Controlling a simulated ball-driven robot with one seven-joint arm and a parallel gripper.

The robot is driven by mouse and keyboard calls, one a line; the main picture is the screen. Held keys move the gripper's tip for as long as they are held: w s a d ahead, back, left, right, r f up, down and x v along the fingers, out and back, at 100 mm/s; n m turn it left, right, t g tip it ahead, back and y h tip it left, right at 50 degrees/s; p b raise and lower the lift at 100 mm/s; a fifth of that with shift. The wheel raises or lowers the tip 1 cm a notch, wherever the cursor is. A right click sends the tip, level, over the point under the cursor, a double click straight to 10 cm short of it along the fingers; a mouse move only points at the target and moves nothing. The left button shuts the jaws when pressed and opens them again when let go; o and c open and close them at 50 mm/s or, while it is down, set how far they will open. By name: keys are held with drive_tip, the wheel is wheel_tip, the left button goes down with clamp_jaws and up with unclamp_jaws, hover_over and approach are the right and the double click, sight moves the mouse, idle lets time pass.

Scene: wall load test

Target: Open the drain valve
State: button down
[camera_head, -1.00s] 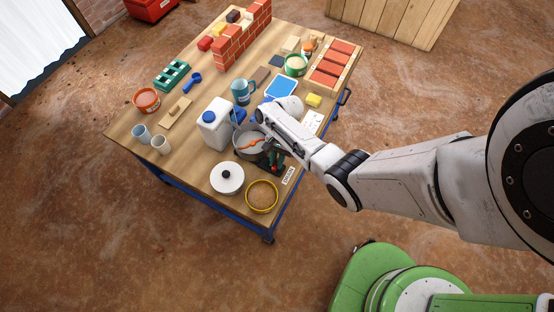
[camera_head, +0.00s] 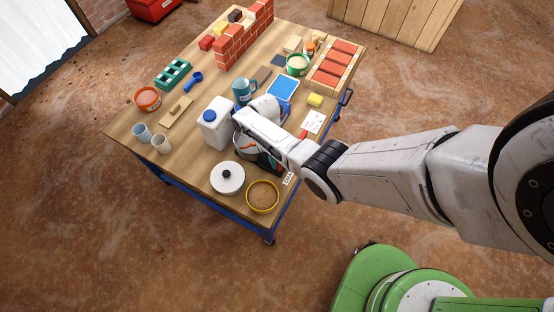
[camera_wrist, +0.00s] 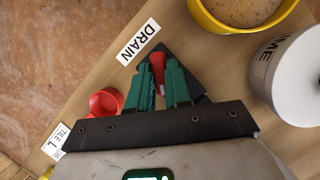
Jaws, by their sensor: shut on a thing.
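In the wrist view the red drain valve handle (camera_wrist: 158,66) stands between the green fingers of my gripper (camera_wrist: 160,84), which is shut on it. A dark plate-like part (camera_wrist: 190,78) lies behind the fingers; the rest of the valve is hidden. The white DRAIN label (camera_wrist: 138,40) lies beside the handle on the table. In the head view my gripper (camera_head: 269,163) is mostly hidden by my arm near the table's front edge, above the DRAIN label (camera_head: 288,179).
A red cup-like part (camera_wrist: 105,101) is left of my fingers. A white canister (camera_head: 216,125) is further left. The floor in front of the table is clear.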

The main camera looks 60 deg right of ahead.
drive_tip(key=n+h, duration=0.1)
drive_tip(key=n, duration=0.2)
drive_tip(key=n+h, duration=0.1)
drive_tip(key=n, duration=0.3)
drive_tip(key=shift+w+a+g+h+p, duration=0.15)
drive_tip(key=shift+g+h+p, duration=0.15)
drive_tip(key=shift+h+p, duration=0.1)
idle(0.3)
drive_tip(key=c, duration=1.1)
unclamp_jaws()
drive_tip(key=shift+o, duration=0.2)
drive_tip(key=v, duration=1.1)
drive_tip(key=shift+p, duration=0.45)
drive_tip(key=shift+f, duration=0.1)
drive_tip(key=s+a+t, duration=0.1)
drive_tip(key=s+a, duration=0.3)
drive_tip(key=a, duration=0.2)
drive_tip(key=s+a+r+t, duration=0.2)
drive_tip(key=s+r, duration=0.3)
drive_tip(key=s, duration=0.2)
drive_tip(key=s+a+r+m+t, duration=0.1)
drive_tip(key=s+a+r+t, duration=0.1)
drive_tip(key=s+r, duration=0.3)
drive_tip(key=s+a, duration=0.1)
drive_tip(key=s, duration=0.1)
drive_tip(key=shift+s+r, duration=0.2)
drive_tip(key=shift+s, duration=0.15)
